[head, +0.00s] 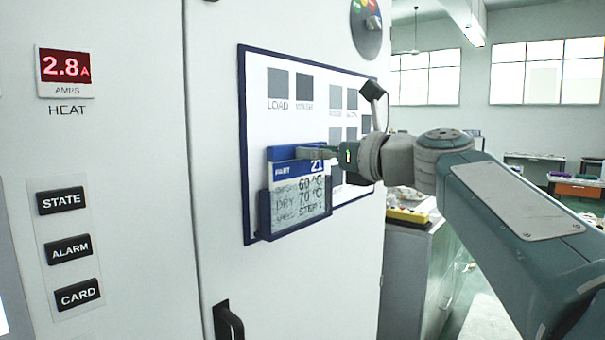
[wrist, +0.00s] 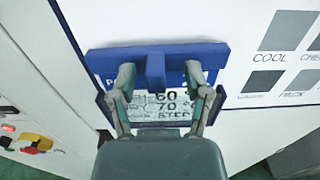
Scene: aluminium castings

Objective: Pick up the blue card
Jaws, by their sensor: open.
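The blue card (head: 283,170) has a blue top band reading "PART 21" and a white face with handwritten settings. It stands in a dark blue holder (head: 266,222) on the white board of the cabinet door. In the wrist view the card's blue top edge (wrist: 108,62) has a raised blue tab (wrist: 155,72) in its middle. My gripper (head: 309,154) is at the top of the card in the head view. In the wrist view my gripper (wrist: 158,80) is open, with one finger on each side of the tab and a gap to it on both sides.
The white board (head: 253,105) carries grey squares with labels such as LOAD. A black door handle (head: 229,322) sticks out below. STATE, ALARM and CARD buttons (head: 68,248) are on the left panel. A grey cabinet (head: 405,265) stands at right behind my arm.

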